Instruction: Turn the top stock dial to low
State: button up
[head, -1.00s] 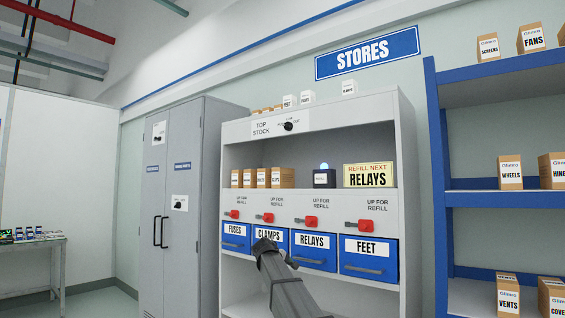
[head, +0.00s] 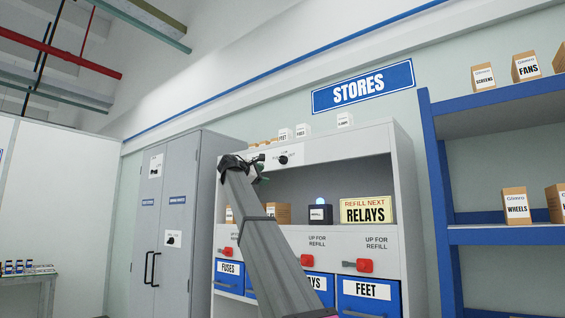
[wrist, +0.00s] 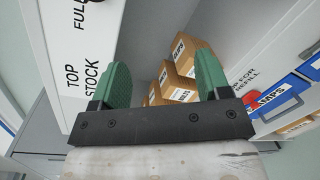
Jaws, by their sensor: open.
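The top stock dial (head: 284,160) is a small black knob on the white top panel of the stores cabinet. Small lettering stands around it; I cannot read which word it points to. My gripper (head: 262,168) is just left of the dial in the head view, open and empty, and covers the TOP STOCK label there. In the wrist view its two green fingers (wrist: 164,65) stand apart, with the TOP STOCK label (wrist: 82,80) to their left and part of the word FULL above it. The dial does not show in the wrist view.
Small boxes (head: 302,131) stand on the cabinet's top. Cartons (wrist: 178,72), a lamp unit and the REFILL NEXT RELAYS sign (head: 367,210) fill the shelf below. Red handles (head: 364,265) sit above blue bins. A grey locker (head: 170,220) stands left, blue shelving right.

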jog(key=h, duration=0.1)
send_near(280, 159)
jog(key=x, duration=1)
jog(key=shift+w+a, duration=0.1)
jog(key=c, duration=0.9)
